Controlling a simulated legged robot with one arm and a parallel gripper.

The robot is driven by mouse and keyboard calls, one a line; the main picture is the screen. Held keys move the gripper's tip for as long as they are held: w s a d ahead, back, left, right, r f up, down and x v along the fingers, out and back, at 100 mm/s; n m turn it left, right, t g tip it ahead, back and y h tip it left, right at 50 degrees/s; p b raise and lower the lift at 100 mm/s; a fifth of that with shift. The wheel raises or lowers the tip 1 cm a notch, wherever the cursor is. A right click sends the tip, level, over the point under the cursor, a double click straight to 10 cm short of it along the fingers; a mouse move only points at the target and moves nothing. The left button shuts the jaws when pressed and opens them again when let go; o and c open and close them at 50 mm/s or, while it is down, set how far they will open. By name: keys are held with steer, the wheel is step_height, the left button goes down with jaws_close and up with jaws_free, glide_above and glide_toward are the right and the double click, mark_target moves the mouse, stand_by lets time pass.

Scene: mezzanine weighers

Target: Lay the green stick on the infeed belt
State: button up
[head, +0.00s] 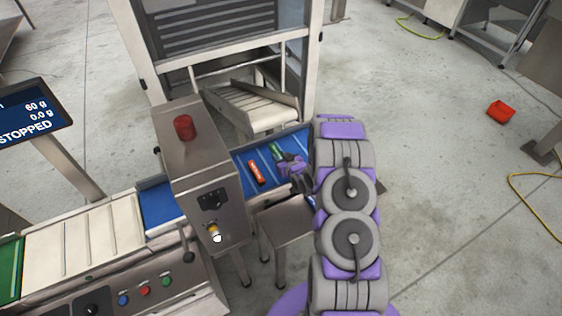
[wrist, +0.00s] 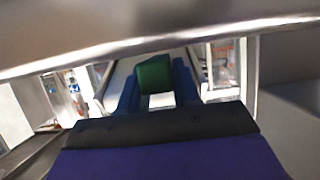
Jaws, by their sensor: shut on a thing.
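The green stick (head: 275,149) is at my gripper (head: 284,160), over the blue infeed belt (head: 295,143). In the wrist view, the green stick (wrist: 155,75) shows as a green end between the two blue fingers of my gripper (wrist: 157,88), which is shut on it. I cannot tell whether the stick touches the belt; my gripper hides part of it. A red-orange stick (head: 257,172) lies on the belt to the left of the green one.
A steel housing with a red button (head: 183,127) stands over the belt on the left. A display (head: 32,112) reads STOPPED. A slatted chute (head: 250,106) stands behind the belt. A small steel table (head: 285,222) is in front. A red box (head: 500,111) lies on the floor at right.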

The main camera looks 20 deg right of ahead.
steer(key=shift+w+a, duration=0.15)
steer(key=shift+w, duration=0.6)
steer(key=f, duration=0.2)
steer(key=d+f+b, duration=0.1)
steer(key=shift+d+f, duration=0.1)
steer(key=shift+f, duration=0.3)
steer(key=o, duration=1.1)
steer(key=shift+a+r, duration=0.15)
steer(key=shift+a, duration=0.1)
steer(key=shift+c, duration=0.2)
